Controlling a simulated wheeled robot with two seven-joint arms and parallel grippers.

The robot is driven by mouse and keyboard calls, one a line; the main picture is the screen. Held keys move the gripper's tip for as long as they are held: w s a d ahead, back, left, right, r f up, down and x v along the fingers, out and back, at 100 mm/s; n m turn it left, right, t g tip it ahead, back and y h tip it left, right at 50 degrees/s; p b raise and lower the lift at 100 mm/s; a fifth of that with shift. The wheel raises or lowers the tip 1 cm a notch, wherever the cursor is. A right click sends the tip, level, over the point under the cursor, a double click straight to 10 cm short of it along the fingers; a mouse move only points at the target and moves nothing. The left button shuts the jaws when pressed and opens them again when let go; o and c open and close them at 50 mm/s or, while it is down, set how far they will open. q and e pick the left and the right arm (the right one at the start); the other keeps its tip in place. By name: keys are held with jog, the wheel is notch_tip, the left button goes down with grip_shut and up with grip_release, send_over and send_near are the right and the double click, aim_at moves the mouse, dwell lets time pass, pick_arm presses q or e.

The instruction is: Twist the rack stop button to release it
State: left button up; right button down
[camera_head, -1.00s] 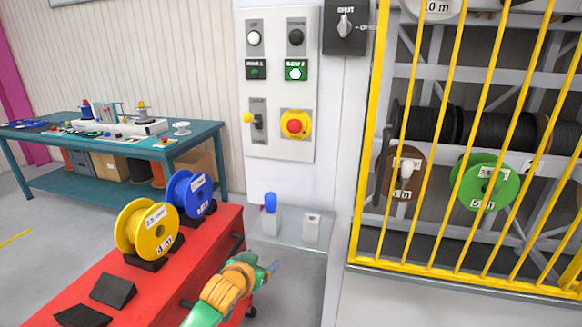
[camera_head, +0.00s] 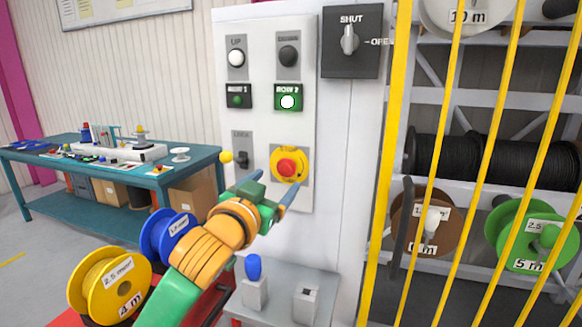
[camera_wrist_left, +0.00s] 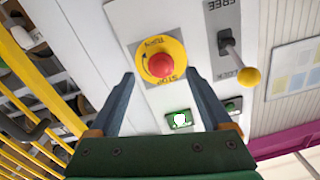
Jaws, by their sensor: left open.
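The rack stop button is a red knob (camera_head: 286,168) on a round yellow plate (camera_head: 276,176), low on the white control panel. In the left wrist view the red knob (camera_wrist_left: 161,65) sits ahead, between and beyond my fingertips, with "TURN" and "STOP" lettered on the yellow ring (camera_wrist_left: 177,54). My left gripper (camera_head: 268,185) is open and empty in front of the panel, just below and left of the knob in the head view. Its two fingers (camera_wrist_left: 162,80) show apart in the wrist view and do not appear to touch the knob. My right gripper is not in view.
A lever with a yellow ball (camera_head: 227,157) sits left of the button; lamps and a SHUT/OPEN switch (camera_head: 349,40) are above. A small shelf (camera_head: 280,303) holds a blue-topped item (camera_head: 254,270). Yellow bars (camera_head: 386,170) front the reel rack at right. Reels stand at lower left.

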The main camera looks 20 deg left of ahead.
aim_at(284, 170)
pick_arm(q)
jog(key=shift+w+r+p, duration=0.3)
jog(key=shift+w+p, duration=0.05)
jog(key=shift+w, duration=0.15)
jog(key=shift+w+r+p, duration=0.25)
jog(key=shift+w+p, duration=0.1)
jog(key=shift+w, duration=0.1)
jog(key=w, duration=0.2)
jog(key=shift+w+f+p, duration=0.2)
jog(key=shift+w+p, duration=0.15)
jog(key=shift+w, duration=0.05)
jog(key=shift+w+f, duration=0.15)
jog(key=shift+w, duration=0.05)
jog(key=shift+s, duration=0.1)
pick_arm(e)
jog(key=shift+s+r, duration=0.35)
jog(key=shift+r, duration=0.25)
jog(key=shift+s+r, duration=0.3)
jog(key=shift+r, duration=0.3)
